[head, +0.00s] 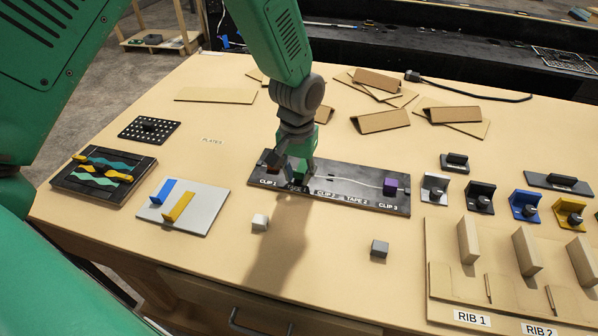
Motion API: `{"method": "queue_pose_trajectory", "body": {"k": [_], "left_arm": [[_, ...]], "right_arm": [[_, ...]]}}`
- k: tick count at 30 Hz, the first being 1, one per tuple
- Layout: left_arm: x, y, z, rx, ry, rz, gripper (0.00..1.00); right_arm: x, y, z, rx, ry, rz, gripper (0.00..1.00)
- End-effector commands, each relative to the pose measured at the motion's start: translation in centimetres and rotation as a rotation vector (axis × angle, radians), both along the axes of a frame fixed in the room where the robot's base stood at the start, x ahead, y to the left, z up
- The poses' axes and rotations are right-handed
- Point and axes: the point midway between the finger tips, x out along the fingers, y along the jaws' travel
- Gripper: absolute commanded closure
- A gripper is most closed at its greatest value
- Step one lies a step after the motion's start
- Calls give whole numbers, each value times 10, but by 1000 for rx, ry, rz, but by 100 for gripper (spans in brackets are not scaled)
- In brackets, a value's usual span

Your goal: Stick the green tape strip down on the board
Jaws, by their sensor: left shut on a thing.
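The black board (345,199) lies on the table, labelled CLIP 1, TAPE 1, CLIP 2, TAPE 2 and CLIP 3 along its front. My left gripper (301,165) points down over its left part, near the TAPE 1 label. It is shut on a small green piece that looks like the green tape strip (299,172); the fingers partly hide it, and I cannot tell whether it touches the board. A dark reddish-brown block (273,160) stands at CLIP 1, and a purple block (390,186) stands at CLIP 3. A thin white line runs along the board. My right gripper is not in view.
Two small grey blocks (379,248) lie in front of the board. A grey plate (188,207) with blue and yellow bars and a dark tray (101,173) are left. Coloured brackets (524,206) and a rib rack (455,290) are right. Cardboard pieces (380,122) lie behind.

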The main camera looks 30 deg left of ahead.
Motion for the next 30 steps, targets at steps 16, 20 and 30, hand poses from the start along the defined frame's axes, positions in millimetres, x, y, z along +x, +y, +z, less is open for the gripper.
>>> {"method": "queue_pose_trajectory", "body": {"k": [16,20,30], "left_arm": [[0,0,0,0,-1,0,98],[0,0,0,0,-1,0,98],[0,0,-4,0,-1,0,98]], "right_arm": [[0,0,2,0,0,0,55],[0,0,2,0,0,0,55],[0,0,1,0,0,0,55]]}}
